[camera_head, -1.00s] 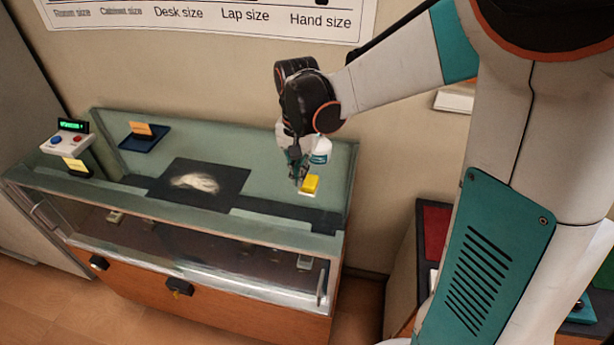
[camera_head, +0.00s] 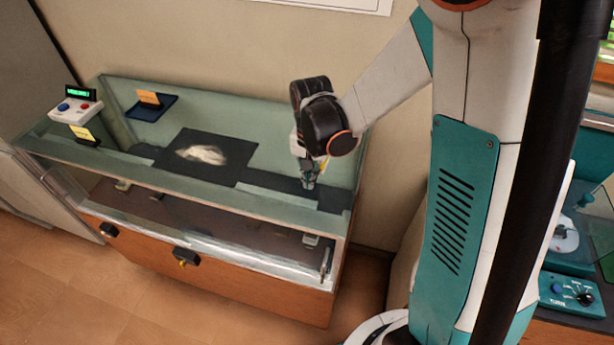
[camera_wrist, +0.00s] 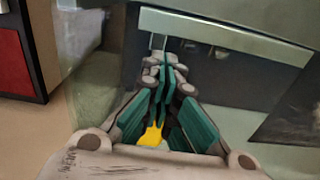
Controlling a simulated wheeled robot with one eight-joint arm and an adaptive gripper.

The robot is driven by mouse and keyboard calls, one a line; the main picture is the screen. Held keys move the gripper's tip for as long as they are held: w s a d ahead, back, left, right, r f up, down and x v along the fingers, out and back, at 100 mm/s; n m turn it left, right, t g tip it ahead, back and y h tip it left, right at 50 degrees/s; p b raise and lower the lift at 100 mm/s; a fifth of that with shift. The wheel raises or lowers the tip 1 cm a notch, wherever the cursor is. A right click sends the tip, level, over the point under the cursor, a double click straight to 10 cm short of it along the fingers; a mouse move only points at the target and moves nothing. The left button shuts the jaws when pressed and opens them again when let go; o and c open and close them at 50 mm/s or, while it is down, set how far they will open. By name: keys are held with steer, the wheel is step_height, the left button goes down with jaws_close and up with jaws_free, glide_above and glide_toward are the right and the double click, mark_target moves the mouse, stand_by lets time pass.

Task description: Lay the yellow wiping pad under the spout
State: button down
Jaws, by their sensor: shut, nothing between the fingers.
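I cannot tell whether the fingertips touch the case. I cannot make out a spout for certain.
A dark mat (camera_head: 178,158) with a pale fluffy item (camera_head: 201,154) lies on the case top. A control box (camera_head: 76,108) and a blue tray (camera_head: 152,107) stand to the left. At the right, a bench carries a teal knob panel (camera_head: 570,294).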

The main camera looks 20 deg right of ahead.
steer(key=shift+w+d, duration=0.4)
steer(key=shift+w, duration=0.1)
steer(key=shift+w, duration=0.1)
steer(key=w+d+b, duration=0.1)
steer(key=w+d, duration=0.2)
steer(key=shift+w, duration=0.3)
steer(key=shift+s+a, duration=0.1)
